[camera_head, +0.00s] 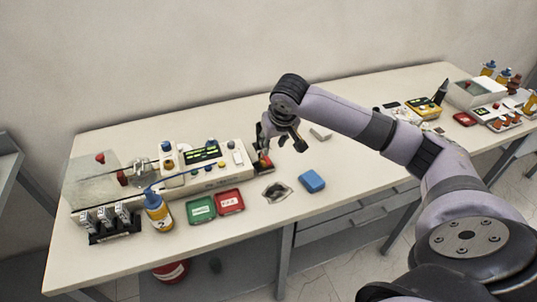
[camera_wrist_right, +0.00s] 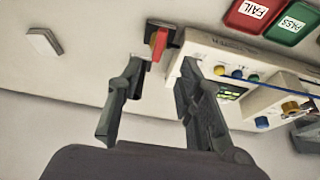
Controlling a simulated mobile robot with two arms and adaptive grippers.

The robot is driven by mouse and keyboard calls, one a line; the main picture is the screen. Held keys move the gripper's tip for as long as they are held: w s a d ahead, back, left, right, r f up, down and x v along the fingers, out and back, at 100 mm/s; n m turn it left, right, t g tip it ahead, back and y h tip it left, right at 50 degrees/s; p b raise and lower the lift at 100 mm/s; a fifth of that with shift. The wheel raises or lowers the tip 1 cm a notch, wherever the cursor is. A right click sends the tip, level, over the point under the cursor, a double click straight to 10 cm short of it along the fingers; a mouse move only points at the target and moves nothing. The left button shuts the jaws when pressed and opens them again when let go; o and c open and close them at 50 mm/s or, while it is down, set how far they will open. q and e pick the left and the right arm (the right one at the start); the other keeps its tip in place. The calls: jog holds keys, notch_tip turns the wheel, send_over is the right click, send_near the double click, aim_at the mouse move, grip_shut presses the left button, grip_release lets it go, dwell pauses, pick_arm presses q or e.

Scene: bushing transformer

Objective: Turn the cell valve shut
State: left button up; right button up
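A white test instrument (camera_head: 205,165) with a green-lit screen stands on the left half of the bench, with several small coloured knobs and a brass-coloured fitting, seen at the right of the wrist view (camera_wrist_right: 292,108). I cannot tell for sure which part is the cell valve. My right gripper (camera_head: 284,150) hangs at the instrument's right end. In the right wrist view the gripper (camera_wrist_right: 161,68) has its fingers apart with nothing between them. A red lever on a black base (camera_wrist_right: 160,42) lies just beyond the fingertips. My left gripper is not in view.
Green and red trays (camera_head: 230,201) sit in front of the instrument. Other equipment (camera_head: 480,95) is at the far right. The bench middle is mostly clear.

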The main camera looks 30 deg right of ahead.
aim_at(268, 159)
jog(key=p+x, duration=0.1)
jog(key=x, duration=0.9)
jog(key=shift+p, duration=0.3)
jog(key=shift+r, duration=0.1)
grip_shut()
